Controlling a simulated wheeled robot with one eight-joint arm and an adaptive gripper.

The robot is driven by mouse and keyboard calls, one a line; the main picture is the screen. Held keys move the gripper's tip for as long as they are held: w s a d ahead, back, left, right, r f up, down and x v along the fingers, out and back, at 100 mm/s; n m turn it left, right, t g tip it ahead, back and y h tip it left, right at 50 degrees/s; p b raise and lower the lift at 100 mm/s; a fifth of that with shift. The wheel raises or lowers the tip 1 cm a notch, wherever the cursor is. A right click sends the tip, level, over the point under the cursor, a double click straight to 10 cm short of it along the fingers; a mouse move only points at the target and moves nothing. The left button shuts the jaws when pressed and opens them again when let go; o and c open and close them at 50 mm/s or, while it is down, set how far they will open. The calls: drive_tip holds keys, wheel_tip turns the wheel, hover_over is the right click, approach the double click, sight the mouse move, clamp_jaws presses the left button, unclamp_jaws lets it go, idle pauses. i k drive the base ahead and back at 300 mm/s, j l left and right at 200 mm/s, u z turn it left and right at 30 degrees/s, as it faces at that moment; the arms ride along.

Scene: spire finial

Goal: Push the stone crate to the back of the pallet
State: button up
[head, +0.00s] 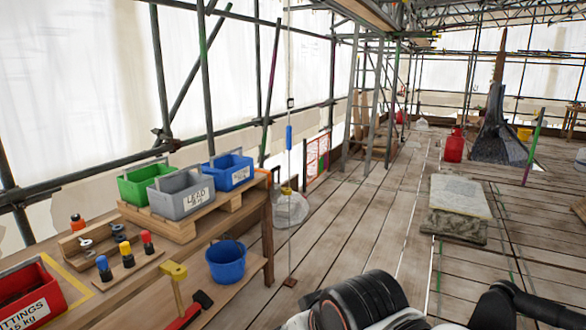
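The stone-grey crate (190,202), an open-topped box with a white label on its side, sits on a wooden pallet (236,199) on the workbench at the left. It is the nearest of three crates and stands near the pallet's front edge. A green crate (146,186) stands behind it to the left, and a blue crate (232,175) stands to its right. The crates stand close together; I cannot tell whether they touch. My arm shows at the bottom edge, well right of the bench; my gripper is not in view.
The bench holds a red fittings box (30,302) and several colour-capped tools. A blue bucket (226,264) stands on a lower shelf, near a red-and-yellow tool. A clear bag (291,210) hangs beside the bench. The plank floor right of it is mostly open, with a stone slab (459,197) farther off.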

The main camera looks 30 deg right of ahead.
sight(229, 170)
drive_tip(key=z, duration=0.2)
drive_tip(key=i+l, duration=0.15)
drive_tip(key=i, duration=0.4)
drive_tip(key=i+l+u, duration=0.1)
drive_tip(key=i, duration=0.45)
drive_tip(key=i+l, duration=0.2)
drive_tip(key=i, duration=0.3)
drive_tip(key=i+l, duration=0.15)
drive_tip(key=i, duration=0.4)
drive_tip(key=i+l+u, duration=0.1)
drive_tip(key=i, duration=0.45)
drive_tip(key=l, duration=0.1)
